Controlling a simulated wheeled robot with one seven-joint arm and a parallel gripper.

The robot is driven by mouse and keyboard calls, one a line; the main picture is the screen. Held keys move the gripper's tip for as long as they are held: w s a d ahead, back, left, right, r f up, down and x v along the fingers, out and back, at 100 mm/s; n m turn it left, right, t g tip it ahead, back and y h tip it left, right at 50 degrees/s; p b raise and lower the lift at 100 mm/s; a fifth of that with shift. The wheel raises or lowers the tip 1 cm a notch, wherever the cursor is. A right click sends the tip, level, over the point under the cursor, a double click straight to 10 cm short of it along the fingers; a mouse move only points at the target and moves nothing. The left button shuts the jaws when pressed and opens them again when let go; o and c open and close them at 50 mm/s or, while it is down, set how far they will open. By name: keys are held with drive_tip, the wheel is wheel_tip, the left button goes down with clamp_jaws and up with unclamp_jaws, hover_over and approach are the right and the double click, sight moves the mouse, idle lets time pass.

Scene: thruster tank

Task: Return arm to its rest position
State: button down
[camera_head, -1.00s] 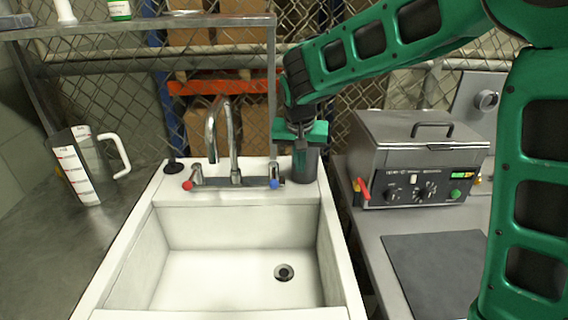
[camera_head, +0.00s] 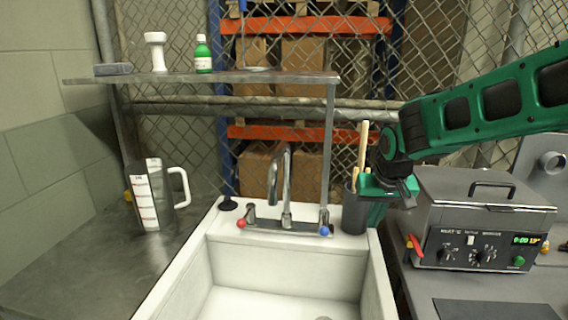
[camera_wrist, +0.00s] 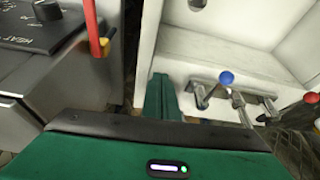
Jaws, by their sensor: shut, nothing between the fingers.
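My gripper (camera_head: 377,215) is at the right end of the head view's centre, in front of and beside a dark utensil cup (camera_head: 354,212) behind the sink. It is shut and empty, with its green fingers pointing down. My green arm reaches in from the right edge to it. In the wrist view the green finger (camera_wrist: 160,97) points toward the sink's edge. I cannot tell whether the gripper touches the cup.
The white sink (camera_head: 285,262) with its tap (camera_head: 286,190) is in the middle. A heating bath (camera_head: 480,215) with a red-handled valve stands right, close to my gripper. A measuring jug (camera_head: 148,195) stands left. A metal shelf (camera_head: 215,77) runs above. A mesh fence is behind.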

drive_tip(key=s+d+m+g, duration=0.1)
drive_tip(key=s+d, duration=0.4)
drive_tip(key=s, duration=0.5)
drive_tip(key=s+d+f+m+g, duration=0.1)
drive_tip(key=s+d, duration=0.3)
drive_tip(key=s, duration=0.7)
drive_tip(key=s+d+f+m+g, duration=0.1)
drive_tip(key=s+d, duration=0.4)
drive_tip(key=s, duration=0.6)
drive_tip(key=shift+d+f+m+g+y, duration=0.15)
drive_tip(key=shift+d+m+g+y, duration=0.2)
drive_tip(key=shift+m+g, duration=0.45)
drive_tip(key=shift+s, duration=0.1)
